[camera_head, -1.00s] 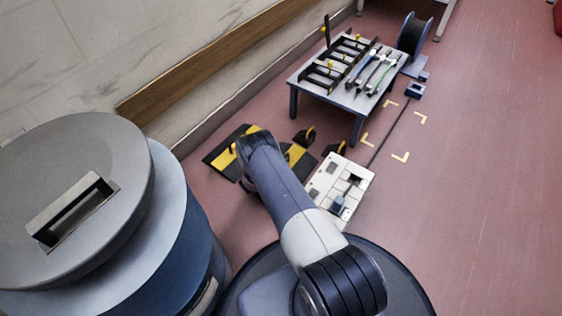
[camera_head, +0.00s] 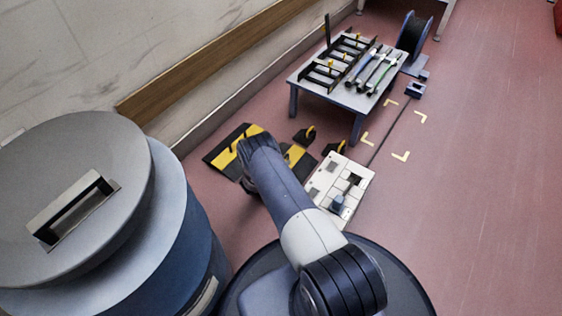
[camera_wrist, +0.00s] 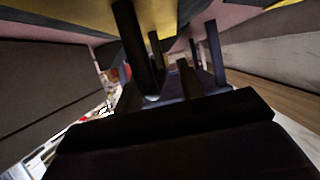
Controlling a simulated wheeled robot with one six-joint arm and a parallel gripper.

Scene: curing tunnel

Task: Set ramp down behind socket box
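The ramp, a black plate with yellow stripes (camera_head: 222,157), lies on the floor up and left of the white socket box (camera_head: 325,186) in the head view. My arm crosses in front of its middle. It looks flat, but I cannot tell if it touches the box. In the wrist view, its yellow and black surface (camera_wrist: 75,12) fills the top. My gripper (camera_wrist: 176,50) shows there as two dark fingers standing well apart. A thin yellow upright part stands between them, close to the left finger, with a clear gap to the right one. The head view hides the fingertips.
Small black-and-yellow pieces (camera_head: 305,136) lie beyond the ramp. A low table (camera_head: 297,84) with a rack and tools stands behind. A large round drum (camera_head: 75,150) fills the left. Floor to the right is clear, with yellow corner marks (camera_head: 401,156).

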